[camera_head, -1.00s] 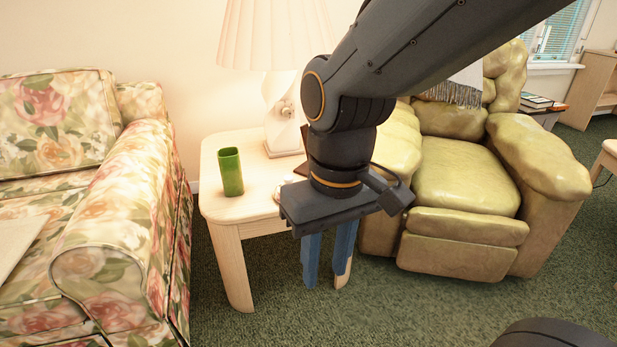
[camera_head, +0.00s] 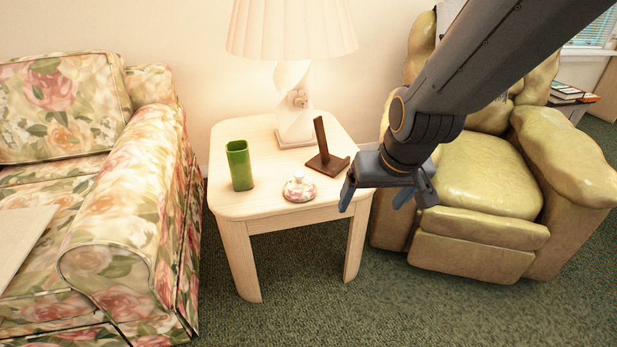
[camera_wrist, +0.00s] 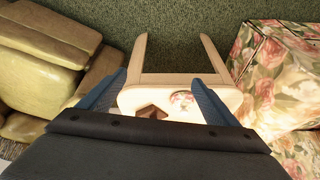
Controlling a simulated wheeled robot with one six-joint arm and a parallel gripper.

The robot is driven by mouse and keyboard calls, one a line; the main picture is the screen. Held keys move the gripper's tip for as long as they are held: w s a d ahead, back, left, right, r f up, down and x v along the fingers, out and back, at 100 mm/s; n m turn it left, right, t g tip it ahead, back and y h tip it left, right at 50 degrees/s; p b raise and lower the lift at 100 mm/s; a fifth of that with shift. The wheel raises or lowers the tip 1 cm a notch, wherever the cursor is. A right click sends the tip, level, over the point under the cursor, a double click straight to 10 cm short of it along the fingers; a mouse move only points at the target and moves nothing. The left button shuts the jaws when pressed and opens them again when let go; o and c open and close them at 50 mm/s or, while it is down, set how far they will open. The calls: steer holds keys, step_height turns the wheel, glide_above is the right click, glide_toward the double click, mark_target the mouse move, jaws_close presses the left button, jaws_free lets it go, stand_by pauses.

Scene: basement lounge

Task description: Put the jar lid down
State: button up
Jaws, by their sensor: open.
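The jar lid (camera_head: 299,187), round and pale with a pink floral pattern and a small knob, lies on the side table (camera_head: 262,205) near its front edge. My gripper (camera_head: 377,205) is open and empty, to the right of the table and apart from the lid. Its two blue fingers (camera_wrist: 162,95) are spread wide in the wrist view.
A green cup (camera_head: 239,166) stands left of the lid. A dark brown stand (camera_head: 325,158) and a lamp (camera_head: 294,105) are behind it. A floral sofa (camera_head: 115,235) is on the left, a green armchair (camera_head: 485,180) on the right. Carpet in front is clear.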

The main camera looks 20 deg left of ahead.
steer(key=w+a+f+t+y+p, duration=0.25)
steer(key=w+a+f, duration=0.25)
steer(key=w+a, duration=0.5)
steer(key=n+t+y+p, duration=0.2)
steer(key=t+y+p, duration=0.1)
steer(key=t+p, duration=0.15)
glide_toward(300, 182)
steer(key=w+a+f, duration=0.1)
steer(key=w+a, duration=0.1)
steer(key=shift+a+f+t+h+b, duration=0.15)
steer(key=shift+a+t+h+b, duration=0.1)
steer(key=shift+a+t+b, duration=0.1)
steer(key=x, duration=0.7)
steer(key=shift+w+d+f+b, duration=0.15)
steer(key=shift+w+f+b, duration=0.1)
steer(key=shift+w+b, duration=0.05)
steer(key=c, duration=1.4)
